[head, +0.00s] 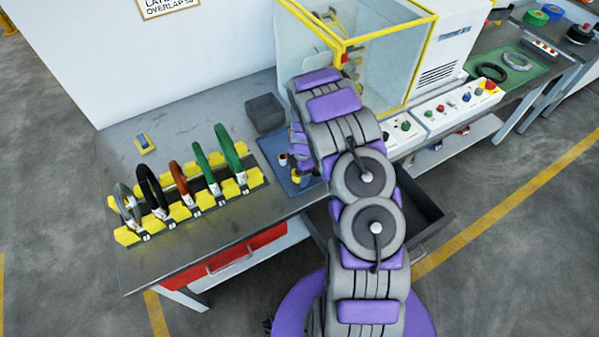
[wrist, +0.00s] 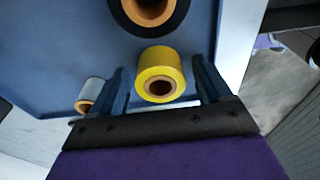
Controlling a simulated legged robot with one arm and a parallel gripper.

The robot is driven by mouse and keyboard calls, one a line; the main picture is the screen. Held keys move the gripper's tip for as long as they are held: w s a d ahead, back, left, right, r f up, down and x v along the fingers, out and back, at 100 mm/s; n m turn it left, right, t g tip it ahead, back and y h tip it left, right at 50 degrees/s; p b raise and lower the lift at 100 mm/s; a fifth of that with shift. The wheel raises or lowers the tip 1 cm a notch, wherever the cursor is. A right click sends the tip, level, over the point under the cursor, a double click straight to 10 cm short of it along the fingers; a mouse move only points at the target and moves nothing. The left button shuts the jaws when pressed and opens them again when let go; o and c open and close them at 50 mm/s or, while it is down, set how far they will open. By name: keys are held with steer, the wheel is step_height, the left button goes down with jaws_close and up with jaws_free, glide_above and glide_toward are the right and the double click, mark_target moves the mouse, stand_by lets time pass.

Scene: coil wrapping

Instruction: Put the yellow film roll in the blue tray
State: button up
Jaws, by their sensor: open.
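The yellow film roll (wrist: 161,72) shows in the wrist view with its brown core facing the camera. It is between the two fingers of my gripper (wrist: 160,88), which is open, with a gap visible on each side of the roll. The blue tray (wrist: 60,45) lies behind it, and the roll appears to be over or on the tray's surface; I cannot tell whether it touches. In the head view the blue tray (head: 266,148) is on the bench, partly hidden by my arm, and my gripper is mostly hidden there.
A black roll (wrist: 185,12) and a pale roll (wrist: 90,92) are close by in the tray. A rack with several coils (head: 190,195) stands left on the bench. A grey bin (head: 265,112) sits behind the tray. A yellow-framed clear enclosure (head: 375,65) is to the right.

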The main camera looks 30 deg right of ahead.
steer(key=shift+a, duration=0.25)
steer(key=shift+r, duration=0.3)
steer(key=s+a+r+m+p, duration=0.1)
steer(key=s+r+m, duration=0.1)
steer(key=r, duration=0.9)
steer(key=s+a+r+m, duration=0.2)
steer(key=s+r, duration=0.1)
steer(key=r, duration=0.8)
steer(key=s+a+r+m+g, duration=0.1)
steer(key=s+a+r+m, duration=0.45)
steer(key=s+r, duration=0.3)
steer(key=s+a+r+m, duration=0.2)
steer(key=s+m, duration=0.1)
steer(key=s, duration=0.4)
steer(key=s+a+r+m+h, duration=0.1)
steer(key=s+a+r+m, duration=0.1)
steer(key=s, duration=0.6)
steer(key=s+a+r+m, duration=0.2)
steer(key=s+r+m, duration=0.1)
steer(key=s, duration=0.5)
steer(key=shift+s+a+m+g, duration=0.15)
steer(key=shift+s+m+g, duration=0.1)
steer(key=shift+m+g, duration=0.2)
steer(key=shift+r, duration=0.1)
